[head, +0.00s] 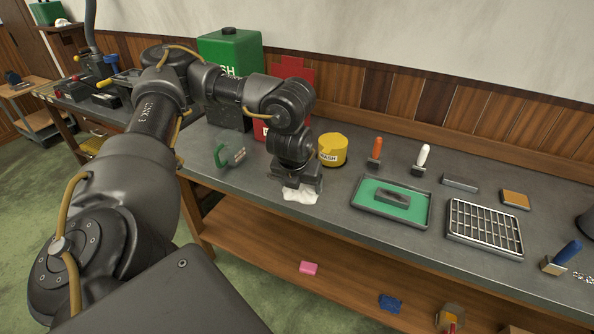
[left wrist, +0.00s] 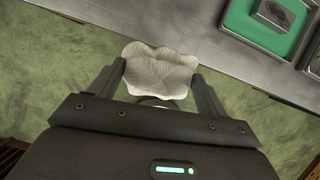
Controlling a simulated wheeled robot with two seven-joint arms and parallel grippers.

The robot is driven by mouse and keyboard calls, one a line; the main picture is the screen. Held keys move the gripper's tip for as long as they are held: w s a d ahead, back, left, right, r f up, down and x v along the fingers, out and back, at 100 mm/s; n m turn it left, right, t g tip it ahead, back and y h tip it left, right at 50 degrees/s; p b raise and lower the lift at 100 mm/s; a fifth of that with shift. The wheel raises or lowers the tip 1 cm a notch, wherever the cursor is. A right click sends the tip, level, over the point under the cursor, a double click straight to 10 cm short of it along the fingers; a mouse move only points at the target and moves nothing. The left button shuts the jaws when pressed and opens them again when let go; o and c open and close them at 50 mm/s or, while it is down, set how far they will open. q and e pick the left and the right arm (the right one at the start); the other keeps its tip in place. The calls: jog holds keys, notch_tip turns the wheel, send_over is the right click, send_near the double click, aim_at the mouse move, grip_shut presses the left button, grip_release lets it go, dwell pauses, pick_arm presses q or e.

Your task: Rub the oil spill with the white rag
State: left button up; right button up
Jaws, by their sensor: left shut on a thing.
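The white rag (head: 300,196) hangs below my left gripper (head: 298,184), near the front edge of the grey bench. In the left wrist view the crumpled rag (left wrist: 160,70) is between the two fingers of my left gripper (left wrist: 160,82), which is shut on it. There the rag overlaps the bench's edge, with green floor on both sides. I cannot tell whether the rag touches the bench top. No oil spill shows in either view; the gripper and rag may hide it. My right gripper is not in view.
A yellow tub (head: 332,150) stands just right of the gripper, and a green-handled tool (head: 229,156) lies left. A green-lined tray (head: 364,211) and a metal grid tray (head: 484,229) lie to the right. A green can (head: 230,56) stands behind. A shelf (head: 270,250) runs below.

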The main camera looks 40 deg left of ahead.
pick_arm(q)
jog(key=s+d+r+n+g+h, duration=0.1)
jog(key=d+n+g, duration=0.3)
jog(key=d+n, duration=0.5)
jog(key=s+d+r+n+g+h, duration=0.1)
jog(key=d+r+n+g, duration=0.3)
jog(key=d+n, duration=0.6)
jog(key=n, duration=1.1)
jog(key=shift+s+n+g, duration=0.25)
jog(key=shift+n+g, duration=0.05)
